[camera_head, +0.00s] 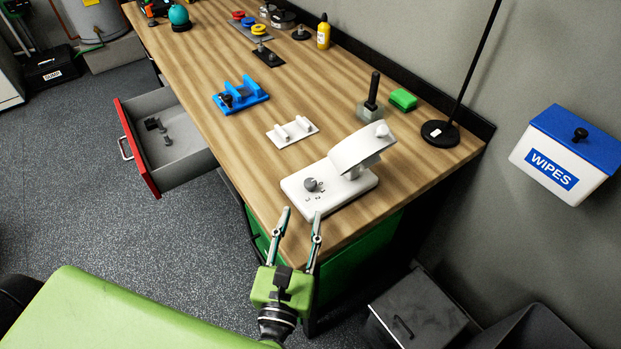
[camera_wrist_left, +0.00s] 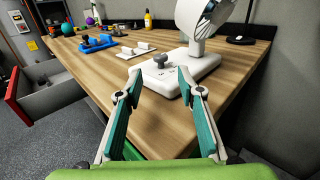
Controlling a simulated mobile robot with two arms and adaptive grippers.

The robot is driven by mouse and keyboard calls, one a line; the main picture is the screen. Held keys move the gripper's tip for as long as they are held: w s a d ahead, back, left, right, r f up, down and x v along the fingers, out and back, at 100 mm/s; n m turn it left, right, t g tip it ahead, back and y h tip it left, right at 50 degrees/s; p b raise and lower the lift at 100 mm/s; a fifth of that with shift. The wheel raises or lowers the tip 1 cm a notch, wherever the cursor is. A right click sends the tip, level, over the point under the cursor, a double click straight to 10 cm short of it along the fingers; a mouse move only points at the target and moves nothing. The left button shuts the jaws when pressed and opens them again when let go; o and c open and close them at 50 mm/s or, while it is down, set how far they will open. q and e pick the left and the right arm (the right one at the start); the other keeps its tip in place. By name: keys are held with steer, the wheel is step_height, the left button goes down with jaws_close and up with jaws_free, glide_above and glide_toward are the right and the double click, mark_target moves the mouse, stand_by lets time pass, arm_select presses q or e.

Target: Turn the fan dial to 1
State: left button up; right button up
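A white desk fan (camera_head: 347,187) stands on the wooden workbench near its front right corner. A grey fan dial (camera_head: 311,185) sits on the left part of the fan's base, with small marks beside it that are too small to read. The fan (camera_wrist_left: 188,52) and the dial (camera_wrist_left: 160,61) also show in the left wrist view. My left gripper (camera_head: 301,213) is open and empty at the bench's near edge. Its fingers (camera_wrist_left: 158,80) point toward the dial and stand apart from it. My right gripper is not in view.
The workbench (camera_head: 220,60) holds a white rack (camera_head: 292,132), a blue holder (camera_head: 240,95), a green block (camera_head: 403,99) and a black lamp base (camera_head: 440,133). An open red-fronted drawer (camera_head: 137,150) juts out left. A wipes box (camera_head: 563,153) hangs on the right wall.

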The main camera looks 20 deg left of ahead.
mark_target(309, 185)
arm_select(q)
steer(key=w+p, duration=0.1)
steer(key=w, duration=0.2)
steer(key=w+p, duration=0.1)
steer(key=w, duration=0.2)
steer(key=w+a+p, duration=0.1)
steer(key=w, duration=0.2)
steer(key=shift+w+a+r, duration=0.1)
steer(key=shift+w, duration=0.8)
jaws_close()
